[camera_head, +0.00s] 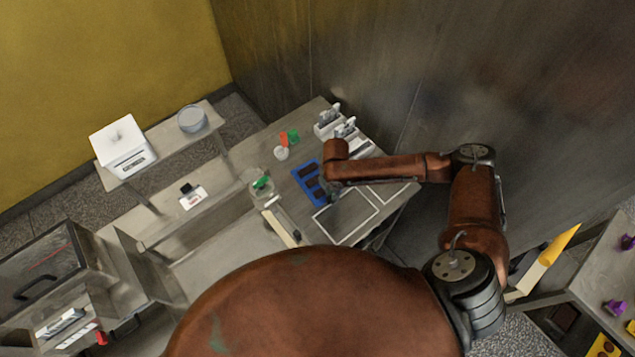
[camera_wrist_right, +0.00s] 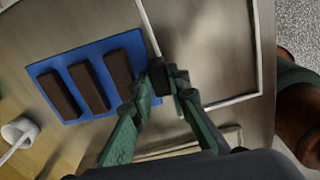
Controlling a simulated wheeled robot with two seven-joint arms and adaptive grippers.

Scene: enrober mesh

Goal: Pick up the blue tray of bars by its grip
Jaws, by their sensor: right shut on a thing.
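The blue tray (camera_head: 299,182) lies on the grey bench, and it also shows in the right wrist view (camera_wrist_right: 88,50). Three dark brown bars (camera_wrist_right: 90,86) sit side by side on it. My right gripper (camera_head: 328,192) is at the tray's right side. In the right wrist view its green fingers (camera_wrist_right: 168,80) close together at the tray's edge, shut on the dark grip (camera_wrist_right: 156,74), which they mostly cover. I cannot tell whether the tray touches the bench. My left gripper is not in view.
A white-outlined rectangle (camera_head: 347,239) on the bench right of the tray is empty. White holders (camera_head: 329,121) stand behind it. A white cup (camera_head: 281,153), also in the wrist view (camera_wrist_right: 20,130), a glass bowl (camera_head: 260,190) and orange and green items (camera_head: 291,138) stand left.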

